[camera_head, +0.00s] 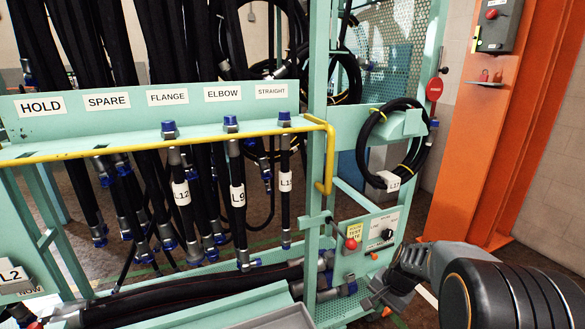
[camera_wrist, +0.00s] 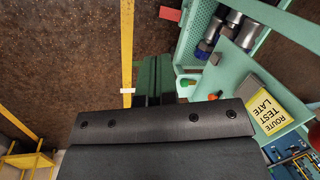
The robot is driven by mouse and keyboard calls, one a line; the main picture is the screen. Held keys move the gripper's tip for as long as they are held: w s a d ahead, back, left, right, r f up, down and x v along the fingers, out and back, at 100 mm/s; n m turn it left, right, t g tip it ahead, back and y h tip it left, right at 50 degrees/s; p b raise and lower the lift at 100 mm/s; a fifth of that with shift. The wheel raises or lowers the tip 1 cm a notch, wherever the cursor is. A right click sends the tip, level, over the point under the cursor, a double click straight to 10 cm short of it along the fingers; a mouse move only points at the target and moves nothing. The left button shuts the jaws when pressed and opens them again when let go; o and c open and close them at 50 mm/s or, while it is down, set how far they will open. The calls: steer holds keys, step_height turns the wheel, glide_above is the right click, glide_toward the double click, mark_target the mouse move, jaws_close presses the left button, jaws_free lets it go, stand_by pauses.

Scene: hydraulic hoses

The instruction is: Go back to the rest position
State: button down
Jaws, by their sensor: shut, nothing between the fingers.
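My gripper (camera_head: 378,292) is low at the right in the head view, in front of the rack's lower right post, beside the small control panel (camera_head: 370,240). It is shut and empty. Black hoses tagged L12 (camera_head: 181,193), L9 (camera_head: 237,195) and L13 (camera_head: 285,181) hang from the teal rack bar (camera_head: 90,122), away from my gripper.
A yellow rail (camera_head: 150,146) runs along the rack front. A coiled hose (camera_head: 372,150) hangs on the right post. An orange column (camera_head: 495,140) stands at the right. Hoses lie in the lower trough (camera_head: 180,300).

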steer(key=s+a+r+n+p, duration=0.2)
steer(key=s+r+n+p, duration=0.1)
steer(key=r, duration=0.6)
steer(key=s+a+r+n+t+h+p, duration=0.1)
steer(key=s+a+r+n+p, duration=0.1)
steer(key=s+r+p, duration=0.4)
steer(key=s+a+r+n+t+h+p, duration=0.1)
steer(key=s+r+n+p, duration=0.3)
steer(key=r, duration=0.7)
steer(key=shift+s+a+r+p, duration=0.45)
steer(key=shift+s+a, duration=0.4)
steer(key=shift+s, duration=0.25)
